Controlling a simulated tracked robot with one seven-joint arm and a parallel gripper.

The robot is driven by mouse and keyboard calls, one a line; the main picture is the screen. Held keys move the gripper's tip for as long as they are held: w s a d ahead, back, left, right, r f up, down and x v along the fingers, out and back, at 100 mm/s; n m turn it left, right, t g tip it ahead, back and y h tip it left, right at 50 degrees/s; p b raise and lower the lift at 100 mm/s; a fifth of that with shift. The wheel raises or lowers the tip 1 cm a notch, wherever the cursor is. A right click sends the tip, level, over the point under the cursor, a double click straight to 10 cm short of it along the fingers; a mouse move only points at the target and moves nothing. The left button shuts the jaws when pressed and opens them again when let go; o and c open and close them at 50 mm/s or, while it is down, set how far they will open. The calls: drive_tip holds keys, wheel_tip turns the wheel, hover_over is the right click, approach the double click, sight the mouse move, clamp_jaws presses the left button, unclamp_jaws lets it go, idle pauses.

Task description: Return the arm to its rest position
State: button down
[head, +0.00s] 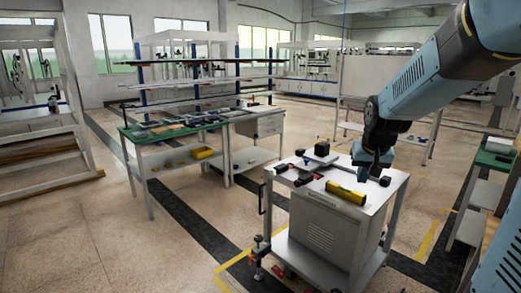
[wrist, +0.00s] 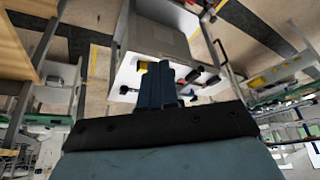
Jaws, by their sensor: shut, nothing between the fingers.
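My arm reaches in from the upper right of the head view, bent at a dark elbow. My gripper (head: 374,176) hangs low at the right side of a white cart's top. The wrist view shows my gripper (wrist: 158,68) with its two blue fingers together and nothing between them. From these views I cannot tell its exact height above the cart.
The white cart (head: 320,235) carries a yellow level (head: 346,193), a black block (head: 322,149) and small red-and-black tools. A green-topped bench (head: 150,133) stands behind left, another green-topped bench (head: 492,160) at the right. Floor is open at front left.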

drive_tip(key=s+a+r+n, duration=0.1)
drive_tip(key=s+a+r, duration=0.1)
drive_tip(key=s, duration=0.9)
drive_tip(key=s+a+r, duration=0.2)
drive_tip(key=s+r, duration=0.1)
drive_tip(key=s, duration=0.8)
drive_tip(key=shift+a+r+n+t+y, duration=0.25)
drive_tip(key=shift+a+n+t+y, duration=0.05)
drive_tip(key=shift+a+n, duration=0.1)
